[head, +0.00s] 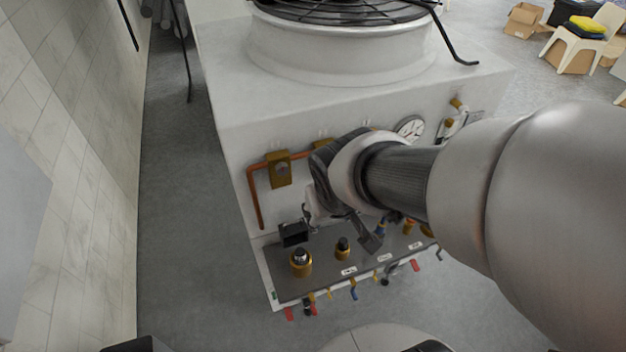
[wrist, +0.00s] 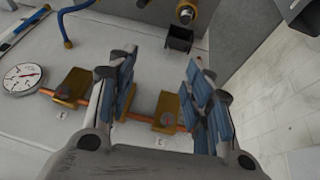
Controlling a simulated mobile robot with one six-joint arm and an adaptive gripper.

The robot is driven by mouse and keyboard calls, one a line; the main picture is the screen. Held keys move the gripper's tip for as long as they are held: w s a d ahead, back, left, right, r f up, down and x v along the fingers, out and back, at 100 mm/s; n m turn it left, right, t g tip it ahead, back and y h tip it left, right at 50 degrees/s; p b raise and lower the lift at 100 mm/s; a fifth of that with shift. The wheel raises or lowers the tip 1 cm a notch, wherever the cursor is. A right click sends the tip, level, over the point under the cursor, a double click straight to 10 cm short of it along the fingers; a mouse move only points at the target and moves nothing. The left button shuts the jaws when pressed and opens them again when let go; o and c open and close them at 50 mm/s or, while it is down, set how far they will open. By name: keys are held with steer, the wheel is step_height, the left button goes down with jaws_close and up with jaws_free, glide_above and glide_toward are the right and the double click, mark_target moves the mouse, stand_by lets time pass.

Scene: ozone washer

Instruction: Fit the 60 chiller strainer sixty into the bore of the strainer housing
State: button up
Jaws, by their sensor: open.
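Two brass cylindrical fittings stand on the grey shelf at the front of the white machine in the head view: a larger one (head: 301,266) with a dark and silvery top at left, and a smaller dark-topped one (head: 343,252) to its right. I cannot tell which piece is strainer sixty or the housing; no bore shows clearly. My gripper (head: 340,228) is over the shelf, in front of the panel. In the wrist view my gripper (wrist: 160,60) has its blue-padded fingers apart with nothing held. A brass fitting (wrist: 186,12) shows beyond the fingers at the top edge.
A black open box (head: 293,233) is fixed behind the larger fitting. Copper pipe with brass blocks (head: 279,169) and a round gauge (head: 409,128) are on the panel. Coloured valve handles (head: 353,292) hang along the shelf's front edge. My arm hides the panel's right part.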

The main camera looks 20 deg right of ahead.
steer(key=s+a+r+y, duration=0.1)
steer(key=s+a+r, duration=0.2)
steer(key=s+r, duration=0.4)
steer(key=s, duration=0.4)
steer(key=shift+r, duration=0.3)
step_height(320, 180, down, 9)
steer(key=b, duration=0.9)
